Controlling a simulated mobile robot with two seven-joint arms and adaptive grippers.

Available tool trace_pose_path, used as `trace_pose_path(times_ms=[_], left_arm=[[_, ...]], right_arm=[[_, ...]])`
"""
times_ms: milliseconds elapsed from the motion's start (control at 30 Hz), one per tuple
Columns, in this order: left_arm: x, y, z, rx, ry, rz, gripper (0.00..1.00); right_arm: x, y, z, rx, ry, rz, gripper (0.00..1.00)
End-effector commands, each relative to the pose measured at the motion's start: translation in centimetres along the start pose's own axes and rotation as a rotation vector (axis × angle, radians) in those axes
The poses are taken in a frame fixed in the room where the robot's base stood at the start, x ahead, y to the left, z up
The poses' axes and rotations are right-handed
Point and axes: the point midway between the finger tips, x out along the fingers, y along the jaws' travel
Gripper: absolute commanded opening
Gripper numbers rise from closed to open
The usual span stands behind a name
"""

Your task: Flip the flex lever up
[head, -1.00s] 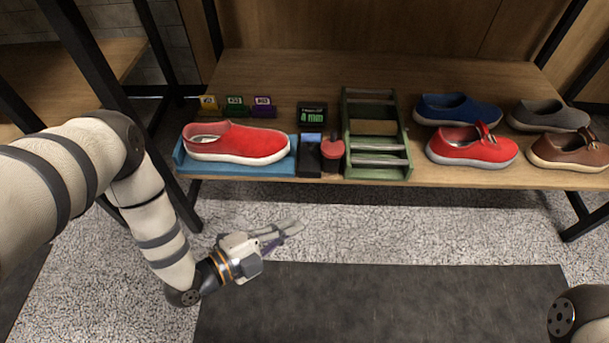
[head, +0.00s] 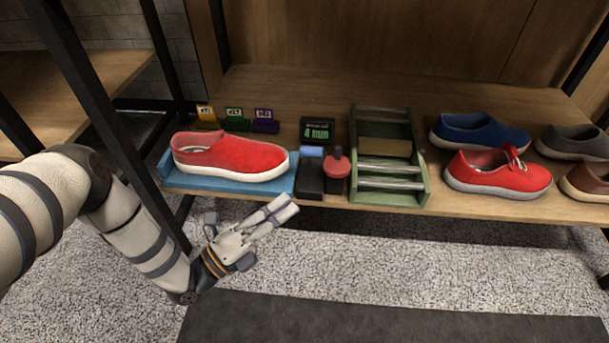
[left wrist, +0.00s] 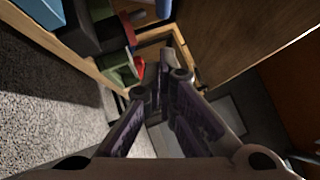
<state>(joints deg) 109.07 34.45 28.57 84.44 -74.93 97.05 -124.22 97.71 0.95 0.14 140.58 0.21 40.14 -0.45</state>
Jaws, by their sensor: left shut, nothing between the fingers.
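A red slip-on sneaker (head: 230,155) lies on a blue tray (head: 225,184) at the left of the shelf. Right of it stands a black block with a blue top (head: 311,172), then a red round piece with a black knob (head: 337,170). A green frame with metal rollers (head: 388,183) stands beside that. I cannot tell which part is the flex lever. My left gripper (head: 287,206) is shut and empty, in front of and below the shelf edge, apart from these things. Its fingers (left wrist: 164,78) also show in the left wrist view. My right gripper is out of view.
A small display reading 4 mm (head: 318,130) stands behind the black block. Yellow, green and purple tags (head: 235,119) stand behind the sneaker. Blue (head: 480,131), red (head: 497,172), grey and brown shoes fill the right. A dark post (head: 110,125) rises beside my left arm.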

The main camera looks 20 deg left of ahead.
Motion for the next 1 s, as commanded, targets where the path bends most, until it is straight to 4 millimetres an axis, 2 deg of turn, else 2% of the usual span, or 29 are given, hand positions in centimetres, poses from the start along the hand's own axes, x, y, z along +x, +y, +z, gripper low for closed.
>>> trace_pose_path(times_ms=[200, 400, 567, 1000], left_arm=[[4.7, 0.3, -0.1, -0.002, 0.0, -0.001, 0.0], [6.9, 0.3, 2.1, 0.0, -0.001, 0.002, 0.0], [7.6, 0.1, 2.8, -0.001, -0.001, 0.001, 0.0], [7.8, -0.2, 2.9, -0.009, 0.001, 0.009, 0.0]], right_arm=[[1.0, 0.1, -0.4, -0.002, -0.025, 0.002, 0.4], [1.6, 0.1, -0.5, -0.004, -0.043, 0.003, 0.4], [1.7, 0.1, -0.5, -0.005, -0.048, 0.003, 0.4], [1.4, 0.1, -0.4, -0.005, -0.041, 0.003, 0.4]])
